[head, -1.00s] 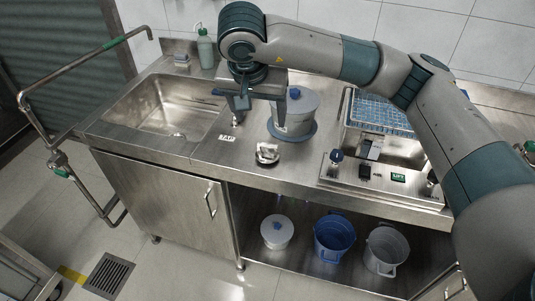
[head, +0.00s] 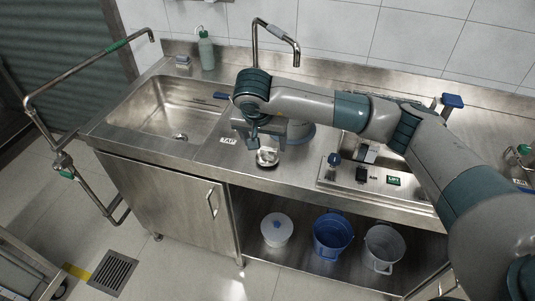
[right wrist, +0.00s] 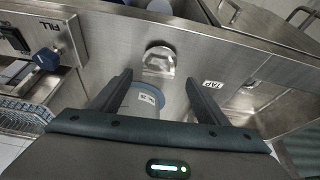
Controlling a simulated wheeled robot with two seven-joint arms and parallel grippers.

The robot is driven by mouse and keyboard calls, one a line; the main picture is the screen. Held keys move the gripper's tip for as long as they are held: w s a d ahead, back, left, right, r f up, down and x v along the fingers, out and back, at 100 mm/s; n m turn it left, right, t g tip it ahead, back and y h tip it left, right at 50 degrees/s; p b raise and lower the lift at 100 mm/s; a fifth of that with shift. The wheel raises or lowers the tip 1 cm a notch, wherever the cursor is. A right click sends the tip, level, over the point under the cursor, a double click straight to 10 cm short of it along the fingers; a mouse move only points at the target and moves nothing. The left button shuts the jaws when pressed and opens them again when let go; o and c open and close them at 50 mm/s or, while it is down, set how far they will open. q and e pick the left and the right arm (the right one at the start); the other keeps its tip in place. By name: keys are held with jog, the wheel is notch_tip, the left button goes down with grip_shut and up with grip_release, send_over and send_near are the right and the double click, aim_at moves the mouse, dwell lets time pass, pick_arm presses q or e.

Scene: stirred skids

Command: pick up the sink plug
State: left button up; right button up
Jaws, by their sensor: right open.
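A small shiny, pale round item (head: 267,157) sits on the steel counter near its front edge, right of the TAP label. I take it to be the sink plug, though its shape is hard to make out. It also shows in the right wrist view (right wrist: 159,59), ahead of the fingertips and roughly centred between them. My right gripper (head: 266,141) is open and empty, just behind and above this item in the head view. Its two fingers show apart in the right wrist view (right wrist: 160,78). My left gripper is not in view.
The sink basin (head: 150,107) is left. A control panel (head: 345,182) with knobs is right.

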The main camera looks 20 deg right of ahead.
aim_at(267, 148)
jog(key=shift+w+f, duration=0.1)
jog(key=shift+f, duration=0.2)
jog(key=shift+d, duration=0.1)
jog(key=shift+w+d+f+p, duration=0.25)
jog(key=shift+f+p, duration=0.2)
jog(key=shift+p, duration=0.2)
jog(key=p+x, duration=0.1)
jog(key=x, duration=0.2)
jog(key=shift+p, duration=0.3)
jog(key=shift+w+d+f, duration=0.1)
jog(key=shift+w+f, duration=0.15)
jog(key=shift+f, duration=0.25)
jog(key=c, duration=1.2)
